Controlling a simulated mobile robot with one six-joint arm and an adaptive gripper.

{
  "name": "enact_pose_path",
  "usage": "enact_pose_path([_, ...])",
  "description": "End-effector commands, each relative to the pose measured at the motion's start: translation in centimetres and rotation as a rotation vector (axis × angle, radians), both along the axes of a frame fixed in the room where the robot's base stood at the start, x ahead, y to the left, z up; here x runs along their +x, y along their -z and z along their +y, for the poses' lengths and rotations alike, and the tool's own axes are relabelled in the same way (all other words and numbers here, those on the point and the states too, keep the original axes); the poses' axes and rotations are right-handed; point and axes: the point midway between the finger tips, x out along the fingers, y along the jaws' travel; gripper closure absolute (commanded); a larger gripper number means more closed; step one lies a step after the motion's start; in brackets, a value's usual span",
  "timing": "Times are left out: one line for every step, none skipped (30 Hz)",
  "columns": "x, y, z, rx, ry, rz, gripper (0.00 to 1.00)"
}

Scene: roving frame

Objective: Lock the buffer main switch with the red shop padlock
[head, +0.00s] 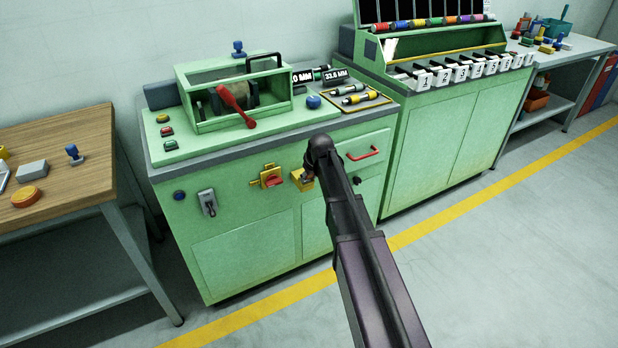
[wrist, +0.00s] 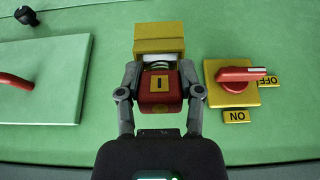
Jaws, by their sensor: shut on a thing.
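The red padlock (wrist: 160,92) has a dark slot mark on a yellow face patch and a pale shackle. My gripper (wrist: 160,88) is shut on its body, one finger on each side. The shackle reaches up to a yellow box (wrist: 160,40) on the green panel; whether it is hooked there I cannot tell. The box also shows in the head view (head: 301,181), where my arm hides the padlock. The main switch (wrist: 236,88), a yellow plate with a red handle, is right of the padlock. Its handle points right, beside the OFF label (wrist: 269,82); the ON label (wrist: 236,116) is below.
The switch sits on the green cabinet front (head: 245,235), left of my arm in the head view. A red drawer handle (head: 363,154) and a grey toggle (head: 208,203) stick out nearby. A wooden table (head: 70,150) stands left. The floor in front is clear.

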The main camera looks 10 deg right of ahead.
Motion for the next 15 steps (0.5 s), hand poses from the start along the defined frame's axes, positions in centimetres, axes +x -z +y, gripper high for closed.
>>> enact_pose_path([0.06,0.17,0.02,0.000,0.000,0.000,1.00])
enact_pose_path([0.08,0.21,0.03,0.000,0.000,0.000,1.00])
enact_pose_path([0.11,0.28,0.03,0.000,0.000,0.000,1.00])
enact_pose_path([0.13,0.33,0.04,0.000,0.000,0.000,1.00])
enact_pose_path([0.15,0.38,0.05,0.000,0.000,0.000,1.00])
enact_pose_path([0.18,0.44,0.06,0.000,0.000,0.000,1.00])
enact_pose_path([0.20,0.49,0.06,0.000,0.000,0.000,1.00])
enact_pose_path([0.22,0.53,0.07,0.000,0.000,0.000,1.00])
enact_pose_path([0.24,0.60,0.08,0.000,0.000,0.000,1.00])
enact_pose_path([0.27,0.65,0.08,0.000,0.000,0.000,1.00])
enact_pose_path([0.29,0.70,0.09,0.000,0.000,0.000,1.00])
enact_pose_path([0.31,0.76,0.11,0.000,0.000,0.000,1.00])
enact_pose_path([0.34,0.80,0.11,0.000,0.000,0.000,1.00])
enact_pose_path([0.35,0.85,0.12,0.000,0.000,0.000,1.00])
enact_pose_path([0.38,0.92,0.12,0.000,0.000,0.000,1.00])
